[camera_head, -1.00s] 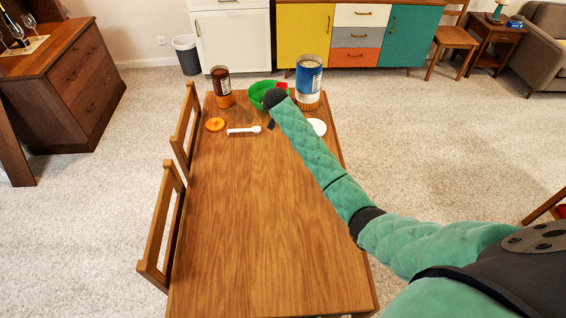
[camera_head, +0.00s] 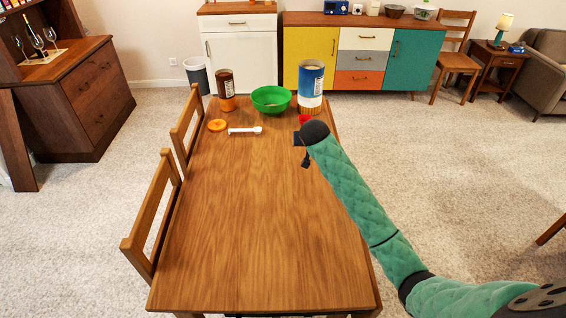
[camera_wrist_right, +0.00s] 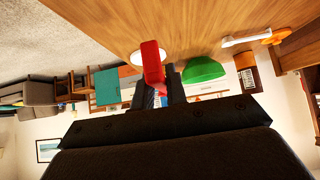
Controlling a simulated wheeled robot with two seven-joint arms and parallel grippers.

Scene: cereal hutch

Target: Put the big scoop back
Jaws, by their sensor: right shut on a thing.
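My right gripper (camera_head: 302,142) is at the far right part of the table and is shut on a red scoop (camera_head: 304,119). In the right wrist view the red scoop (camera_wrist_right: 151,60) sticks out from between the dark fingers (camera_wrist_right: 160,92). The scoop is just in front of a large canister (camera_head: 311,80) with a blue and white label, which stands open-topped on the table's far right corner. A white scoop (camera_head: 244,131) lies on the table to the left. My left gripper is out of view.
A green bowl (camera_head: 271,99) stands left of the large canister. A smaller brown canister (camera_head: 226,90) and an orange lid (camera_head: 217,125) are at far left. A white lid (camera_wrist_right: 137,58) shows behind the red scoop in the wrist view. The near table (camera_head: 245,230) is clear.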

